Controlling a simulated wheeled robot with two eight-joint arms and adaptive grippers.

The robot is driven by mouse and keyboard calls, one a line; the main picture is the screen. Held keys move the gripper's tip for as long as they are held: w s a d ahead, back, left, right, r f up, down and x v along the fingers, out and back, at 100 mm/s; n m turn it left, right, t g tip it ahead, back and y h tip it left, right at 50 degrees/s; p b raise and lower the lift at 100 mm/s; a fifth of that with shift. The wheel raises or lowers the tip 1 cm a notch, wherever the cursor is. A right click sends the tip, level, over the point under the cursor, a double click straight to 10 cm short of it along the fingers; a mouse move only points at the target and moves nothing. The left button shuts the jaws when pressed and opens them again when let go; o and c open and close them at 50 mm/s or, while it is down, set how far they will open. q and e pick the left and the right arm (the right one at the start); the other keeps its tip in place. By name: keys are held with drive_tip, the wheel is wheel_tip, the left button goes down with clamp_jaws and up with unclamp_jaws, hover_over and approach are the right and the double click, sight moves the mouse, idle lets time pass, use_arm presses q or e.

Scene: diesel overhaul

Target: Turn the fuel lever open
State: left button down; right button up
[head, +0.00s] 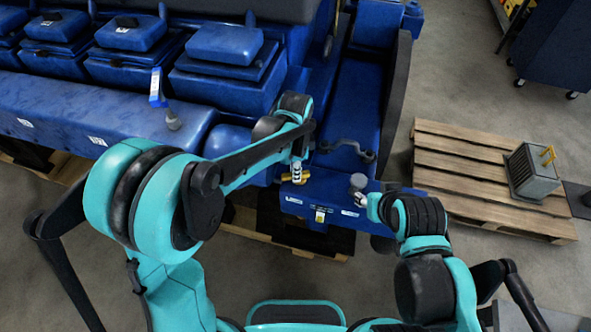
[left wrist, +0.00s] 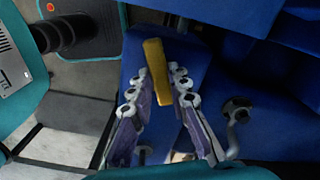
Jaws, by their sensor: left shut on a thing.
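The fuel lever is a yellow bar in the left wrist view (left wrist: 156,65), against the blue engine block. It also shows as a small yellow piece in the head view (head: 286,177), partly hidden by my left gripper (head: 298,174). The left gripper's two fingers stand on either side of the lever in the left wrist view (left wrist: 155,92), shut on it. My right gripper (head: 371,204) is at the right part of the blue block, close to a grey round knob (head: 358,182). Its fingers are too small and covered to read.
A blue-and-white upright handle (head: 156,88) stands on the engine at left. A wooden pallet (head: 470,165) with a grey finned box (head: 532,172) is at right.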

use_arm(q)
drive_tip(key=n, duration=0.6)
drive_tip(key=shift+s+d, duration=0.15)
drive_tip(key=shift+s, duration=0.15)
drive_tip(key=n, duration=0.6)
drive_tip(key=shift+s+d+n+b, duration=0.15)
drive_tip(key=shift+d+n+b, duration=0.15)
drive_tip(key=shift+n+b, duration=0.1)
drive_tip(key=c, duration=1.4)
unclamp_jaws()
drive_tip(key=shift+c, duration=0.2)
drive_tip(key=shift+r, duration=0.1)
wheel_tip(320, 180, up, 12)
